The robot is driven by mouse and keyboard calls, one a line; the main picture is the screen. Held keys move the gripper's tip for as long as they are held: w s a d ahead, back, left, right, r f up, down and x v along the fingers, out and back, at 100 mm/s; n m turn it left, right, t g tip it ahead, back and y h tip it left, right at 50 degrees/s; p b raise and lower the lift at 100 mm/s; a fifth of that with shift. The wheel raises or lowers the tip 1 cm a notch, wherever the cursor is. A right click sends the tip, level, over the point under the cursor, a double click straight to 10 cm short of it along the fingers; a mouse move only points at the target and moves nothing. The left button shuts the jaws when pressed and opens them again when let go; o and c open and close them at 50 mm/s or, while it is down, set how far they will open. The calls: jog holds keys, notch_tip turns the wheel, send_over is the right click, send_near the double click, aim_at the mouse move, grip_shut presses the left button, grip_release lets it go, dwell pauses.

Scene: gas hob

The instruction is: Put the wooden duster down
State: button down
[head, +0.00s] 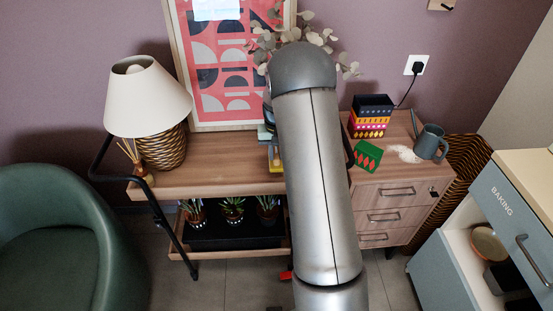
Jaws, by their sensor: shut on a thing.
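I cannot make out a wooden duster in the head view. My grey arm runs down the middle of the picture and hides what lies behind it. My gripper is not visible, so its jaws and what they hold are hidden. A small red piece (286,275) shows at the arm's left edge, low down; I cannot tell what it belongs to. A wooden sideboard top (215,178) spans the middle, with a drawer cabinet (396,190) at its right end.
A lamp (148,100) stands on the left of the sideboard. Stacked colourful boxes (371,117), a green patterned box (367,155), a pale scatter (405,153) and a grey mug (430,143) occupy the right. Potted plants (232,208) sit below. A green armchair (70,240) is at left.

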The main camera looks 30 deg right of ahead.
aim_at(277, 160)
jog(key=shift+f, duration=1.55)
jog(key=shift+f, duration=0.1)
jog(key=shift+f, duration=0.15)
jog(key=c, duration=1.3)
grip_release()
